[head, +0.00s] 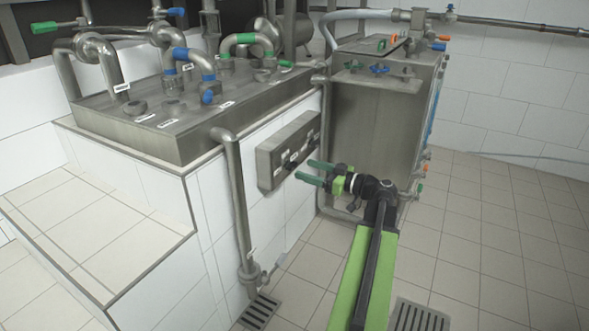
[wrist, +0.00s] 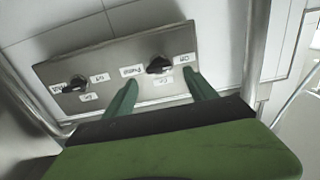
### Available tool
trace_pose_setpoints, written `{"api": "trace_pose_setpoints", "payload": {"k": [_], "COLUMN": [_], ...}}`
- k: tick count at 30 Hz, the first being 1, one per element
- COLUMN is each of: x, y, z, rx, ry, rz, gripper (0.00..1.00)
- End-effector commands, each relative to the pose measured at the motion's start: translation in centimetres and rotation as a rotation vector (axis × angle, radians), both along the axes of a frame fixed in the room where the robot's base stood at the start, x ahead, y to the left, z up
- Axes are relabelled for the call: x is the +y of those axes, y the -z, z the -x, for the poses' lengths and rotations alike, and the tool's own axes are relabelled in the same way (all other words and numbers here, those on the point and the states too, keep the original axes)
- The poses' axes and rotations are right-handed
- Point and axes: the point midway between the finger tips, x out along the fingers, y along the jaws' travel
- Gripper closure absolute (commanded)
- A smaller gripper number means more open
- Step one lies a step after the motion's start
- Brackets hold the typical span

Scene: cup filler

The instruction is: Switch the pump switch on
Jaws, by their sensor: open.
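A grey metal switch panel (head: 272,158) is fixed to the white tiled wall below the tank top. The wrist view shows the panel (wrist: 115,58) close up, with two black rotary knobs. The pump switch (wrist: 158,66) is the right-hand knob there, next to a label that seems to read Pump, with small On and Off labels around it. Which way its pointer faces is not clear. My gripper (wrist: 161,80) is open and empty, its green fingers apart on either side of this knob. In the head view my gripper (head: 306,171) points left at the panel; contact cannot be told.
A second knob (wrist: 75,84) sits left on the panel. A vertical pipe (head: 236,200) stands left of the panel, and a large metal tank cabinet (head: 365,140) stands behind it. The tiled floor (head: 480,230) at right is clear.

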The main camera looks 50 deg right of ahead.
Motion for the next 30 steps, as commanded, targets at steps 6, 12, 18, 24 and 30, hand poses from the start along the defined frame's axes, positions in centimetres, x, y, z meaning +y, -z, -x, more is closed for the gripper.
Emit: {"api": "trace_pose_setpoints", "payload": {"k": [6,12,18,24,30], "x": [0.9,1.1,1.1,1.1,1.1], "y": [0.0,0.0,0.0,0.0,0.0], "z": [-3.6,-4.5,-4.5,-4.4,-4.4], "rx": [0.0,0.0,0.0,0.0,0.0], "ry": [-0.001,0.001,0.001,0.001,0.0], "rz": [0.0,0.0,0.0,0.0,0.0], "gripper": [0.35,0.35,0.36,0.62,0.88]}}
